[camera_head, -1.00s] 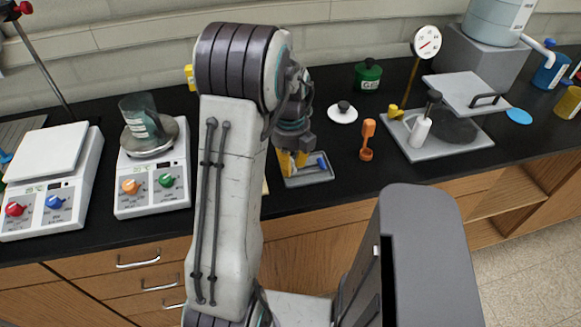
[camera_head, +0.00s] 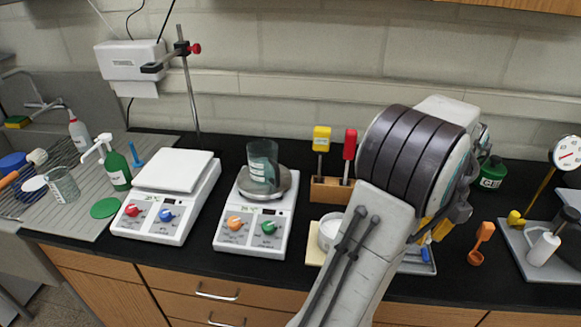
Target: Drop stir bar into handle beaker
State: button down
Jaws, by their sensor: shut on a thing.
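My gripper (camera_head: 438,232), with yellow fingers, is partly hidden behind my arm, just above a small grey tray (camera_head: 417,268) right of centre. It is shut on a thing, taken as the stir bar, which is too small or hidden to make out. A glass beaker (camera_head: 262,160) with a dark teal tint and a white label stands upright on the round plate of the middle hot plate (camera_head: 262,222), left of my gripper. Another clear beaker (camera_head: 62,185) stands by the sink at far left. I cannot tell a handle on either.
A white balance-like device (camera_head: 165,215) stands left of the hot plate. A wooden rack (camera_head: 330,188) with yellow and red-handled tools and a white bowl (camera_head: 328,232) lie between hot plate and arm. An orange scoop (camera_head: 480,242) stands to the right. A clamp stand (camera_head: 188,85) rises behind.

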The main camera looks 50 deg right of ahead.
aim_at(260, 177)
jog(key=z, duration=1.2)
